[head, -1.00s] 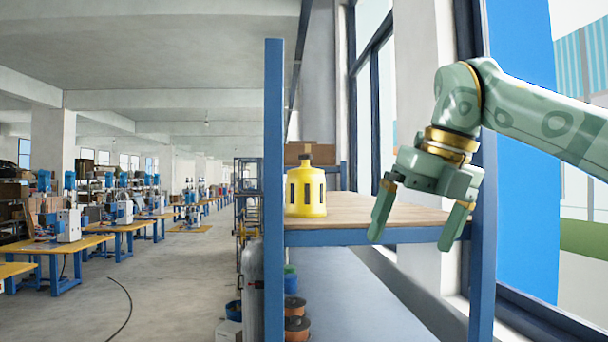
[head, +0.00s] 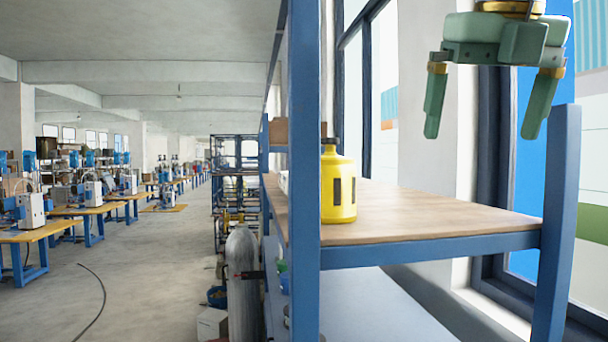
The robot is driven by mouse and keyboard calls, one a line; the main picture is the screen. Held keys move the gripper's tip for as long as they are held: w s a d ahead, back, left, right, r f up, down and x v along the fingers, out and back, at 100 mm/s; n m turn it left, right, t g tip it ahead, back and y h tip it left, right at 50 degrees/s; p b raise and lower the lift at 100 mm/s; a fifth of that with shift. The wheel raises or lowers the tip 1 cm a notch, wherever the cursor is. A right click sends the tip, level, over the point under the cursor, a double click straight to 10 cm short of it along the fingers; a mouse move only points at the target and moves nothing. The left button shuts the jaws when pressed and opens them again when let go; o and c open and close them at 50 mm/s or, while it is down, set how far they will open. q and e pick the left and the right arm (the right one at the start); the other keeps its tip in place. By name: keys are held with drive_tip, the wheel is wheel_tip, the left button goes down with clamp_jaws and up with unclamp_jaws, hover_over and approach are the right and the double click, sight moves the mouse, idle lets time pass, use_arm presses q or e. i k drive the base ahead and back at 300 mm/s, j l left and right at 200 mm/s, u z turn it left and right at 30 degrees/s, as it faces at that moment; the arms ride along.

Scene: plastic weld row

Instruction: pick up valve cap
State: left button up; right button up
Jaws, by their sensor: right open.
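The valve cap (head: 338,190) is yellow, with dark slots in its side and a dark top. It stands upright on the wooden shelf top (head: 430,212), just right of the blue front post, which hides a little of its left side. My right gripper (head: 482,130) hangs at the upper right with its fingers pointing down. It is open and empty, above and to the right of the cap and clearly apart from it. My left gripper is not in view.
A blue post (head: 303,150) rises close beside the cap, and a shorter post (head: 557,230) stands at the right. A cardboard box (head: 280,131) is farther back. A grey cylinder (head: 243,285) stands left of the rack. The shelf top right of the cap is clear.

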sight(338, 173)
drive_tip(key=i+j, duration=0.65)
drive_tip(key=i, duration=0.2)
